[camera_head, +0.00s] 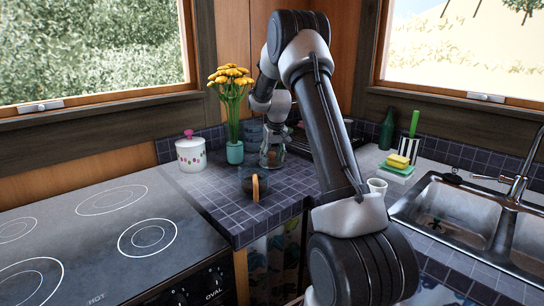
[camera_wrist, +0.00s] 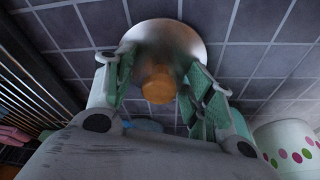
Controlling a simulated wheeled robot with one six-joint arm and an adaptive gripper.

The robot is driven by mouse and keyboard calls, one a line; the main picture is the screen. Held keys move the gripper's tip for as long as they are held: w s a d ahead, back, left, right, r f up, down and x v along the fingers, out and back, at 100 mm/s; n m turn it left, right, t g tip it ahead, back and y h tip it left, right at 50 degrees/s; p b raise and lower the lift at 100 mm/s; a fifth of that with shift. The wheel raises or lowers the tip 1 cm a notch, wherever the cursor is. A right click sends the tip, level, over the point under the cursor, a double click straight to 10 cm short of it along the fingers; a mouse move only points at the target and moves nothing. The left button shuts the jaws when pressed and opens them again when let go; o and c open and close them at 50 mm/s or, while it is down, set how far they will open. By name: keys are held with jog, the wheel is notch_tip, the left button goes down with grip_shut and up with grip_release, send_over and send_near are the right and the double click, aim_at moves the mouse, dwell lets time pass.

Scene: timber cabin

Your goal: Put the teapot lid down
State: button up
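The teapot lid is a pale metal disc (camera_wrist: 163,32) with a round orange-brown wooden knob (camera_wrist: 158,84) in the wrist view. It is over the dark tiled counter; I cannot tell whether it touches the tiles. My gripper (camera_wrist: 161,68) has its two green-padded fingers on either side of the knob, with visible gaps, so it looks open around it. In the head view my gripper (camera_head: 272,146) points down near the back of the counter, largely hiding the lid. A dark round pot with an upright wooden handle (camera_head: 255,187), probably the teapot, stands nearer the front.
A white dotted jar (camera_head: 190,155) stands left of my gripper, also at right in the wrist view (camera_wrist: 285,145). A vase of yellow flowers (camera_head: 235,152) is close by. The stove (camera_head: 110,235) is left, the sink (camera_head: 450,215) right. Tiles right of the pot look clear.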

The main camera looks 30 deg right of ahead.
jog(key=shift+o, duration=0.3)
jog(key=shift+r, duration=0.25)
jog(key=v, duration=1.2)
jog(key=s+a+r, duration=0.5)
jog(key=s, duration=0.4)
jog(key=s+a+r, duration=0.5)
jog(key=s, duration=0.3)
jog(key=s+a+f+n, duration=0.1)
jog(key=s+a+f, duration=0.1)
jog(key=s, duration=0.9)
jog(key=s+a+f+t, duration=0.1)
jog(key=s+a+f, duration=0.1)
jog(key=s, duration=1)
jog(key=shift+a+f+n, duration=0.3)
jog(key=shift+a+n, duration=0.1)
jog(key=shift+a, duration=0.3)
jog(key=shift+s, duration=0.1)
